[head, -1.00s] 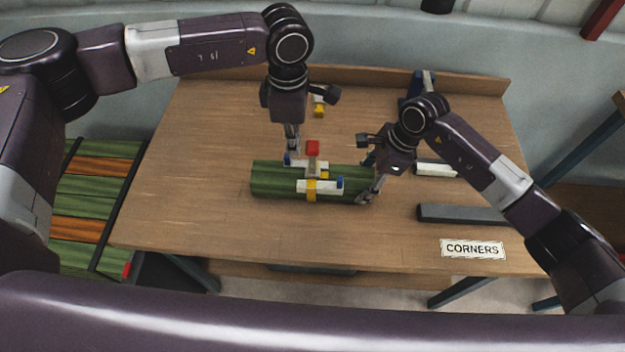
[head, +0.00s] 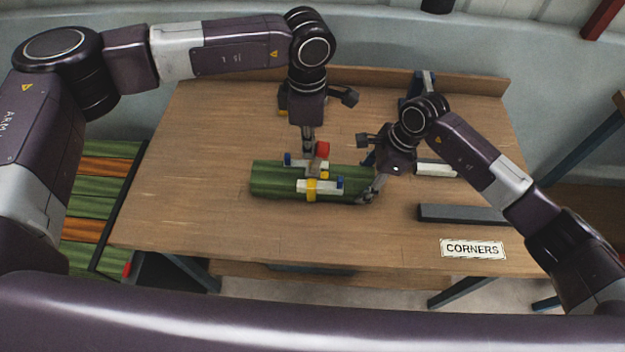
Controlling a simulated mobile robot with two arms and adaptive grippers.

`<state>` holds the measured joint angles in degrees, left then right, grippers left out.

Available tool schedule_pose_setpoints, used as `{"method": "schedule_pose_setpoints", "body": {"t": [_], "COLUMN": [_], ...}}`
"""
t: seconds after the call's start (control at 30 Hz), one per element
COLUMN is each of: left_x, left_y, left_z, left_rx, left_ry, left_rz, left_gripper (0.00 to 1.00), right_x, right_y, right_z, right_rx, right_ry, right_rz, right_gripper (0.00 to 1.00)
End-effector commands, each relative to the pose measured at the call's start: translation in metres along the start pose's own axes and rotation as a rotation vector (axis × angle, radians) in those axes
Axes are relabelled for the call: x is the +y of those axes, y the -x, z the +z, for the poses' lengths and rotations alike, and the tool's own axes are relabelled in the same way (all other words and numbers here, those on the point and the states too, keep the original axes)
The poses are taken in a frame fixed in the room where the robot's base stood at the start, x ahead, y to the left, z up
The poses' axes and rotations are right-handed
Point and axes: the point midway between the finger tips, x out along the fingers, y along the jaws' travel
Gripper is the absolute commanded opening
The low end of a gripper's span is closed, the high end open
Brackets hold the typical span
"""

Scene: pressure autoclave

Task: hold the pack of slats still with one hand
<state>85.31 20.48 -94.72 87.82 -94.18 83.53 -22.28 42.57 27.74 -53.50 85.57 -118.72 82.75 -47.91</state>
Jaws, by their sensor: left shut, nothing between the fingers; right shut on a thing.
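The pack of green slats (head: 273,183) lies lengthwise on the wooden table, near its middle. A clamp-like fitting with white blocks (head: 310,186), a yellow band, blue ends and a red knob (head: 323,149) sits across the pack. My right gripper (head: 372,189) is shut on the right end of the pack. My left gripper (head: 308,154) is shut and empty, pointing down just behind the pack, beside the red knob. Its fingertips partly hide the fitting's far side, and I cannot tell whether they touch it.
A dark grey bar (head: 462,214) and a white piece (head: 436,170) lie to the right, with a "CORNERS" label (head: 473,249) at the front right. A blue and white stand (head: 420,84) is at the back. Green and orange slats (head: 95,200) lie left of the table. The table's left part is clear.

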Motion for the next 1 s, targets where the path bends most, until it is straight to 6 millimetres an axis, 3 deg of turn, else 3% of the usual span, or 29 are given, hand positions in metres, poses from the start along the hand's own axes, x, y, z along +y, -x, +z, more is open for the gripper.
{"method": "schedule_pose_setpoints", "body": {"t": [0.4,1.0], "left_x": [0.000,0.000], "left_y": [-0.003,0.002], "left_z": [0.022,-0.014], "left_rx": [-0.002,-0.002], "left_ry": [-0.001,0.002], "left_rz": [0.000,0.001], "left_gripper": [0.00,0.00], "right_x": [0.001,0.001], "right_y": [-0.002,-0.002], "right_z": [-0.001,-0.001], "right_rx": [0.002,0.002], "right_ry": [-0.001,0.000], "right_rz": [0.004,0.004], "right_gripper": [0.21,0.21]}}
